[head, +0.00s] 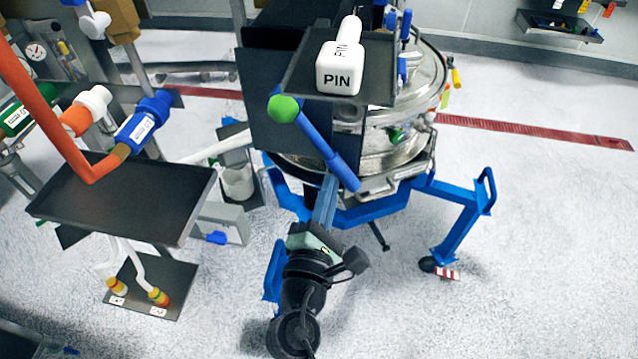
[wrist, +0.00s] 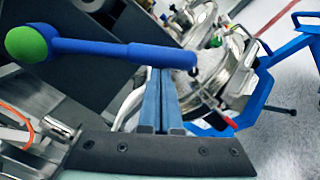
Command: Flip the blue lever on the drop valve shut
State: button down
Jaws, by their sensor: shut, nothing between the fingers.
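The blue lever (head: 320,145) has a green knob (head: 284,108) at its upper left end and slopes down right to the front of the steel sifter vessel (head: 420,95). I cannot make out the valve body behind it. In the wrist view the lever (wrist: 95,47) lies nearly level across the top, with its green knob (wrist: 25,43) at the far left. My gripper (head: 329,179) is shut and empty, its blue-grey fingers just below the lever's lower half. In the wrist view my fingertips (wrist: 162,69) meet the lever's lower edge near its right end; I cannot tell whether they touch.
A white block marked PIN (head: 338,68) sits on a dark tray (head: 378,75) above the lever. Blue frame legs (head: 460,215) stand right. A dark tray table (head: 120,200) with an orange pipe (head: 45,110) stands left. The floor at lower right is clear.

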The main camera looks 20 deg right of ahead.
jog(key=s+d+r+n+p, duration=0.2)
jog(key=d+r+n+p, duration=0.1)
jog(key=r+n+p, duration=0.2)
jog(key=s+d+r+n+p, duration=0.3)
jog(key=d+r+n+p, duration=0.1)
jog(key=r+p, duration=0.5)
jog(key=shift+d+n+t+p, duration=0.3)
jog(key=shift+n+p, duration=0.1)
jog(key=shift+p, duration=0.9)
jog(key=shift+w, duration=0.1)
notch_tip(320, 180, down, 5)
jog(key=b, duration=0.5)
jog(key=b+v, duration=0.2)
jog(key=v, duration=0.9)
jog(key=shift+d+r+y+b, duration=0.15)
jog(key=shift+r+y+b, duration=0.15)
jog(key=shift+r, duration=0.1)
